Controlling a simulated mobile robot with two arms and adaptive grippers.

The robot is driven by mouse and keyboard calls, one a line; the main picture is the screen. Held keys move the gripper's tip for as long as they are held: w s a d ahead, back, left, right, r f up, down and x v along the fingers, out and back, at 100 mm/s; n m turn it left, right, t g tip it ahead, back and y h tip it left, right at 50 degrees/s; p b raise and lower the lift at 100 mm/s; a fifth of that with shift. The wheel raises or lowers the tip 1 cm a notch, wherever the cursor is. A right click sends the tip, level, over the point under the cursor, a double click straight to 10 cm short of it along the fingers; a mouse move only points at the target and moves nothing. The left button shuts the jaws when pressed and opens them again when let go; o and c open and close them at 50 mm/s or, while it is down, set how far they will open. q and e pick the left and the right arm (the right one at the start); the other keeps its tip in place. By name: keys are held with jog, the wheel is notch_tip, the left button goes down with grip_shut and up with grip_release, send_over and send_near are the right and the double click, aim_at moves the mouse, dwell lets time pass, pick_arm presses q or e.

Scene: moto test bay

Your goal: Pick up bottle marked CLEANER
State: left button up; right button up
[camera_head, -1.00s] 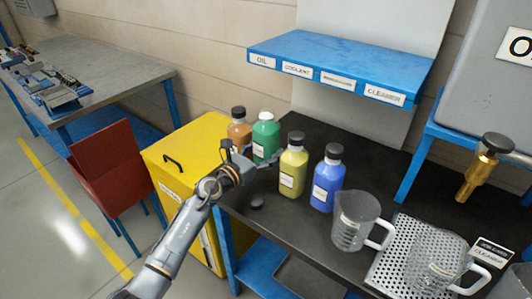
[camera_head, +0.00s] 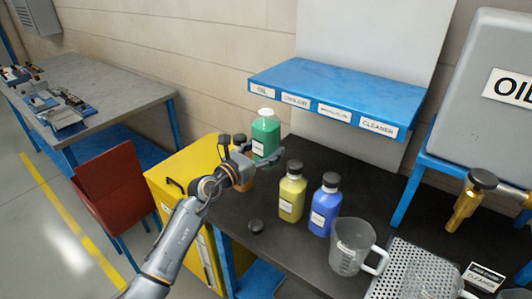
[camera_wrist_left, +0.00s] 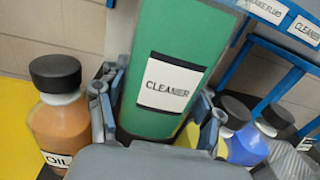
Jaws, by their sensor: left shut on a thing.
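The green bottle (camera_head: 265,138) has a white top, and its label reads CLEANER in the left wrist view (camera_wrist_left: 168,82). My left gripper (camera_head: 243,152) is shut on this bottle and holds it upright above the dark bench. In the left wrist view the fingers (camera_wrist_left: 158,118) stand on both sides of the green bottle. My right gripper is not in view.
An orange OIL bottle (camera_wrist_left: 60,122) stands close beside my left gripper. Yellow (camera_head: 291,196) and blue (camera_head: 325,210) bottles stand to the right on the dark bench (camera_head: 290,245). A clear jug (camera_head: 350,250) stands at the front. The blue shelf (camera_head: 340,88) is behind and above.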

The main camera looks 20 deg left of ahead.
aim_at(266, 136)
pick_arm(q)
jog(key=shift+r, duration=1.3)
jog(key=shift+r, duration=0.15)
